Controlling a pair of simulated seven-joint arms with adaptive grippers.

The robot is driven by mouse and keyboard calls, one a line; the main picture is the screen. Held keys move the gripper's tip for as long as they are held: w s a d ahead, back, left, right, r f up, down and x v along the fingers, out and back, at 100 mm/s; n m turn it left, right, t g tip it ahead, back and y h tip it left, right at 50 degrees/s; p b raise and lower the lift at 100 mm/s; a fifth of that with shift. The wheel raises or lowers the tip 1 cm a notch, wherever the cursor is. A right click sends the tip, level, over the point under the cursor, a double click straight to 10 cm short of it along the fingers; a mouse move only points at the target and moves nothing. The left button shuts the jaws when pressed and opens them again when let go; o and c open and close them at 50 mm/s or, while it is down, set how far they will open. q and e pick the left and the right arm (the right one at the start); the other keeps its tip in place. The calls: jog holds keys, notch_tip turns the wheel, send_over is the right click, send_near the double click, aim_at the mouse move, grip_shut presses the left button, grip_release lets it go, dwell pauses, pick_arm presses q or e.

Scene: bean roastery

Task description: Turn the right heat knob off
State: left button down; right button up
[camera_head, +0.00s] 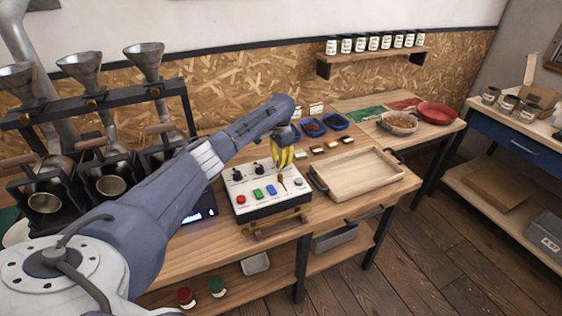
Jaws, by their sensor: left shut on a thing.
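The control box (269,207) is a white panel on the wooden bench, with dark knobs along its back and coloured buttons along its front. Two black knobs show, the left knob (238,176) and the middle knob (262,171). My left gripper (281,170) has yellow fingers pointing down at the back right of the panel. It is shut on the right heat knob, which the fingers mostly hide, so its pointing direction cannot be read. My right gripper is not in view.
An empty wooden tray (352,181) stands right of the box. Blue bowls (335,121) and small sample dishes sit behind. Metal funnels (144,62) on a black rack stand at left. A small display (199,214) lies left of the box.

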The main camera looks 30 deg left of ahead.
pick_arm(q)
jog(key=n, duration=0.4)
jog(key=shift+n, duration=2)
jog(key=c, duration=1.1)
grip_release()
jog(key=shift+o, duration=0.2)
jog(key=shift+r, duration=0.1)
notch_tip(320, 180, up, 12)
